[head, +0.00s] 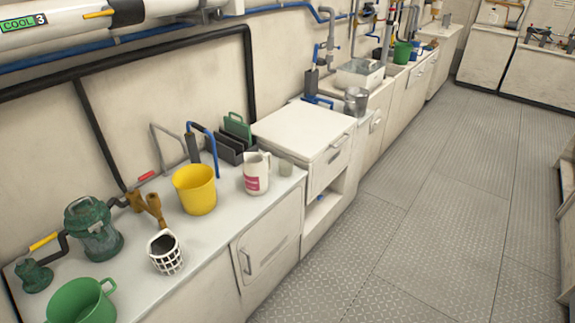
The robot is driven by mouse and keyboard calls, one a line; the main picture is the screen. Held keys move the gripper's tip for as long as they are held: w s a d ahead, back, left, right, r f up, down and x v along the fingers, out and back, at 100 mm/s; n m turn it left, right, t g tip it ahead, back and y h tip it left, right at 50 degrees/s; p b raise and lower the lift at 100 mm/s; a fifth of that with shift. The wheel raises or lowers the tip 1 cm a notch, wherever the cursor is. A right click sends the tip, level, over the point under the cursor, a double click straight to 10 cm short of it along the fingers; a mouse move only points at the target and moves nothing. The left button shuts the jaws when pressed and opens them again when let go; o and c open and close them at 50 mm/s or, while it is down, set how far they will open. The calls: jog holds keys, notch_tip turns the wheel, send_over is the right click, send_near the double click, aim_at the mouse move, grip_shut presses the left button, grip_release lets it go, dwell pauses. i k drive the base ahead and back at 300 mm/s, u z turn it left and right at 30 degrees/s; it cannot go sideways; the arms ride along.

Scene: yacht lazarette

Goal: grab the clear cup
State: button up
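A small, greyish, see-through cup (286,167) stands upright on the light countertop (222,228), near its right end; it looks like the clear cup. It is just right of a white jug (257,174) with a pink label, and close to the side of a raised white cabinet (302,130). Its base is near the counter's front edge. My gripper is not in view.
A yellow bucket (195,189), a white lattice basket (165,253), a green pot (81,301) and a green lantern-like strainer (93,228) stand left of the jug. A dark rack (232,148) is behind. The grey floor (400,250) is clear.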

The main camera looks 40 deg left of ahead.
aim_at(286, 165)
jog(key=u, duration=0.1)
jog(key=i, duration=1.05)
jog(key=u, duration=1.05)
jog(key=k, duration=0.25)
jog(key=u, duration=2.55)
